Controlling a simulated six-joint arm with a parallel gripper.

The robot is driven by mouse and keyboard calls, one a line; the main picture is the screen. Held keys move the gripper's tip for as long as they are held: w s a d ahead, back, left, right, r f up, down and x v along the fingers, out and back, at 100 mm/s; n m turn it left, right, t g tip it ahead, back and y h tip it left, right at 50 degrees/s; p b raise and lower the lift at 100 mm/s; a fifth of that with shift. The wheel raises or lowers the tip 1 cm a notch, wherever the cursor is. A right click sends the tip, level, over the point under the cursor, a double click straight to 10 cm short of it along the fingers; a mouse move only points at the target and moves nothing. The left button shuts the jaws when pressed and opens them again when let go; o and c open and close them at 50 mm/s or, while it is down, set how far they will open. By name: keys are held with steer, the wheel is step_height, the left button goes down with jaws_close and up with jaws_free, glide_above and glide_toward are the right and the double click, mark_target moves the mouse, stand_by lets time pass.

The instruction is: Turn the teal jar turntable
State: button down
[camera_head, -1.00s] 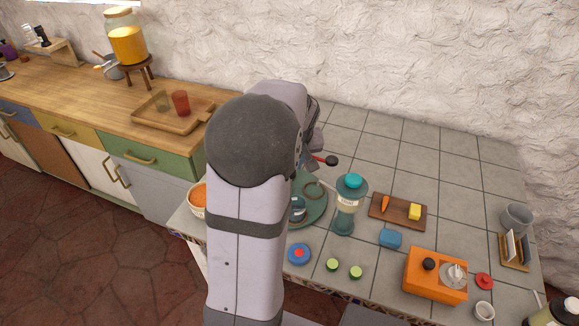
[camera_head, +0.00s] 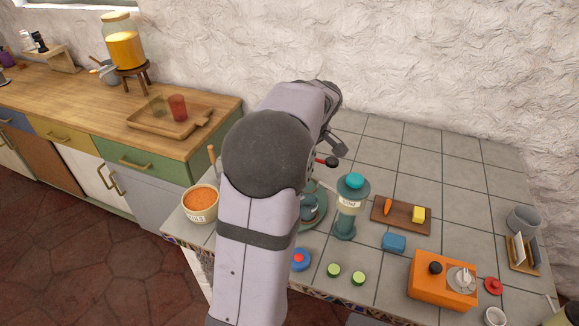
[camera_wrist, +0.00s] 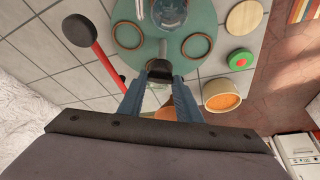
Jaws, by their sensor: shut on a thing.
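The teal turntable (camera_head: 322,214) lies on the tiled counter, partly hidden behind my arm in the head view. In the wrist view the turntable (camera_wrist: 160,40) fills the top middle, with brown rings (camera_wrist: 197,46) on it and a glass jar (camera_wrist: 170,12) cut by the top edge. A small jar (camera_head: 309,207) shows on it in the head view. My gripper (camera_wrist: 160,76) is at the turntable's near rim in the wrist view, its blue fingers shut on a dark knob (camera_wrist: 159,66). In the head view the fingertips are hidden by my arm.
The back tiles are clear.

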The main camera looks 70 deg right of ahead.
steer(key=shift+d+n+t+y, duration=0.15)
steer(key=shift+n+y, duration=0.25)
steer(key=shift+n, duration=0.75)
steer(key=shift+d+n+t+y, duration=0.15)
steer(key=shift+n+y, duration=0.25)
steer(key=shift+n, duration=0.75)
steer(key=shift+a+n, duration=0.1)
steer(key=shift+n, duration=0.3)
steer(key=c, duration=1.6)
jaws_free()
steer(key=shift+o, duration=0.2)
steer(key=shift+s+r, duration=0.1)
steer(key=b+v, duration=0.1)
steer(key=v, duration=0.6)
steer(key=shift+r, duration=0.1)
